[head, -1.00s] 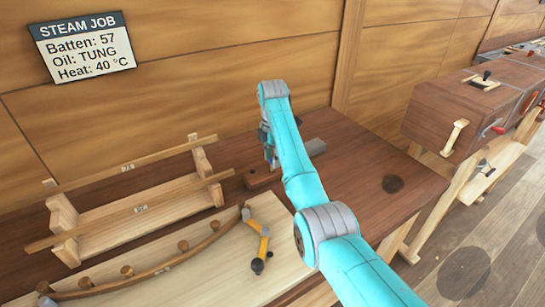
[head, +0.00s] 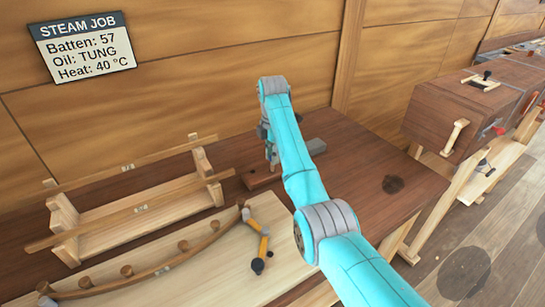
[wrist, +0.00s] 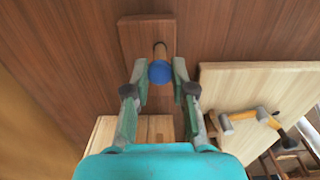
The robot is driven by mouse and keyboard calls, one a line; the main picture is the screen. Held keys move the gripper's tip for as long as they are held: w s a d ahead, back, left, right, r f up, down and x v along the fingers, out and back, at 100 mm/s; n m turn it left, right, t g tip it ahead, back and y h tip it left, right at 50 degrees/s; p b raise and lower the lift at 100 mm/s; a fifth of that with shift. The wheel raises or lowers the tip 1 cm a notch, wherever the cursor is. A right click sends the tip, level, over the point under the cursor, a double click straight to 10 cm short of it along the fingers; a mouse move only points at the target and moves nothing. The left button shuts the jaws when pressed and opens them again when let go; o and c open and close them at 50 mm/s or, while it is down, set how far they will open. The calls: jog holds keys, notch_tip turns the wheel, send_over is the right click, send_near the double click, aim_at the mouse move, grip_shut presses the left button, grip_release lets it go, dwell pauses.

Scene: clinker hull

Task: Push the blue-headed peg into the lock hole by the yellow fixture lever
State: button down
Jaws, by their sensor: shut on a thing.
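The blue-headed peg (wrist: 160,72) is between the two fingertips of my gripper (wrist: 160,67) in the wrist view, and the gripper is shut on it. Its wooden shaft points away from the camera over a brown block (wrist: 134,40); I cannot tell whether its tip is still in the block. In the head view my gripper (head: 271,150) is just above that block (head: 262,179), and my arm hides the peg. The yellow fixture lever (head: 263,246) lies on the pale board, nearer than the block; it also shows in the wrist view (wrist: 262,113). I cannot make out the lock hole.
A pale board (head: 210,268) carries a curved batten (head: 160,267) with several round knobs. A wooden rack (head: 135,210) with two long strips stands at the left. The bench's right part is clear except for a dark round patch.

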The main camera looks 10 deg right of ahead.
jog(key=shift+r, duration=1.95)
